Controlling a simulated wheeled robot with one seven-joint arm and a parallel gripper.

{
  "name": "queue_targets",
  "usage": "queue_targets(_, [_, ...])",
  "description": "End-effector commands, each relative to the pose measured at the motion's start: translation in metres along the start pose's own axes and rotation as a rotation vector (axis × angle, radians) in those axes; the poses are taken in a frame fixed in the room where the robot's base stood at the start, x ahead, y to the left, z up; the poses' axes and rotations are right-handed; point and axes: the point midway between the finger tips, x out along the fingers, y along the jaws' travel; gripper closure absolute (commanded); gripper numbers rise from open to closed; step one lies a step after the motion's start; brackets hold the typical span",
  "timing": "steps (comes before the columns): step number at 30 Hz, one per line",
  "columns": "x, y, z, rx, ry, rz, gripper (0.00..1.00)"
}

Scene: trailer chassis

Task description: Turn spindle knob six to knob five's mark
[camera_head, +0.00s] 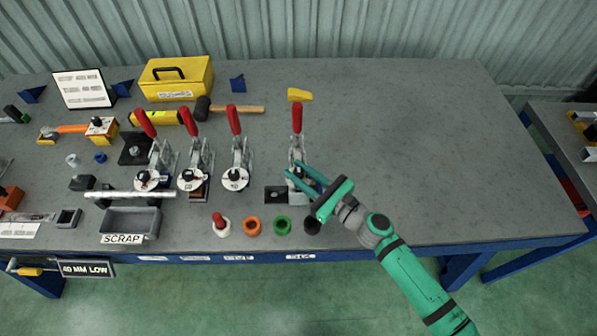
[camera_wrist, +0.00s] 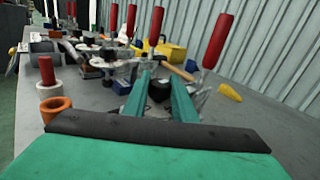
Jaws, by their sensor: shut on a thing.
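The rightmost clamp station (camera_head: 297,150), with a red upright handle, stands apart from the other clamps on the bench. My gripper (camera_head: 294,171) reaches it from the front right, with its two green fingers closed around a black knob (camera_wrist: 160,90). In the wrist view the knob sits between the fingers. Its dial is mostly hidden by my fingers, so its mark is not readable. To the left, the neighbouring knob (camera_head: 235,176) sits on a white dial below its own red-handled clamp. Its pointer direction is too small to tell surely.
Two more clamp dials (camera_head: 190,179) stand further left. White, orange (camera_head: 252,226), green and black rings lie along the front edge, the white one holding a red peg. A hammer (camera_head: 235,108), yellow toolbox (camera_head: 176,80) and scrap tray (camera_head: 130,222) stand left. The bench's right side is clear.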

Motion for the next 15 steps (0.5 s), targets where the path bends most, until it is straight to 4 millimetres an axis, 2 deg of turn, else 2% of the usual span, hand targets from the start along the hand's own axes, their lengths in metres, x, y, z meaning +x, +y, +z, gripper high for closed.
queue_targets(7, [0.0000,-0.0010,-0.0005,-0.001,0.001,-0.003,0.98])
queue_targets(8, [0.0001,-0.0010,-0.0005,-0.001,0.001,-0.003,0.68])
queue_targets(9, [0.0002,-0.0009,-0.0004,-0.001,0.001,-0.003,0.59])
queue_targets(15, [0.0024,0.0013,0.0001,-0.001,-0.001,0.002,0.57])
